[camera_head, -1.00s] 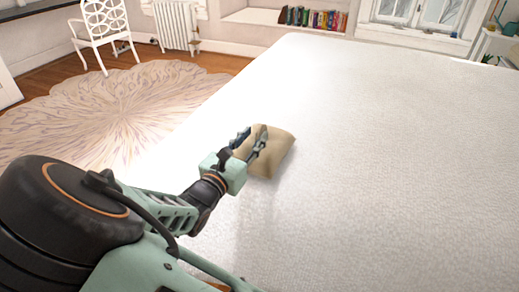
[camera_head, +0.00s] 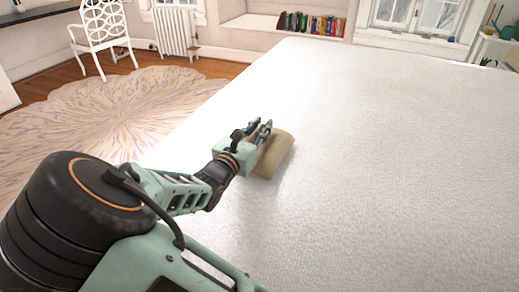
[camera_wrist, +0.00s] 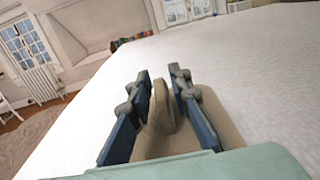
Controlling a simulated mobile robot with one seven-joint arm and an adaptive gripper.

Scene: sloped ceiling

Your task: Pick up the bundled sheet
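The bundled sheet (camera_head: 273,156) is a tan, pillow-like bundle at the left part of the large white bed-like surface (camera_head: 390,170). My gripper (camera_head: 259,128) is at its upper left side in the head view and hides part of it. In the wrist view, a fold of the bundled sheet (camera_wrist: 160,112) stands up between the two blue fingers of my gripper (camera_wrist: 163,85). The fingers are drawn in on the fold, and more tan cloth shows outside the right finger. Whether the bundle is clear of the surface cannot be told.
The white surface is bare around the bundle. Its left edge drops to a wood floor with a round rug (camera_head: 110,115). A white chair (camera_head: 103,35), a radiator (camera_head: 175,32) and a row of books (camera_head: 312,23) are far off at the back.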

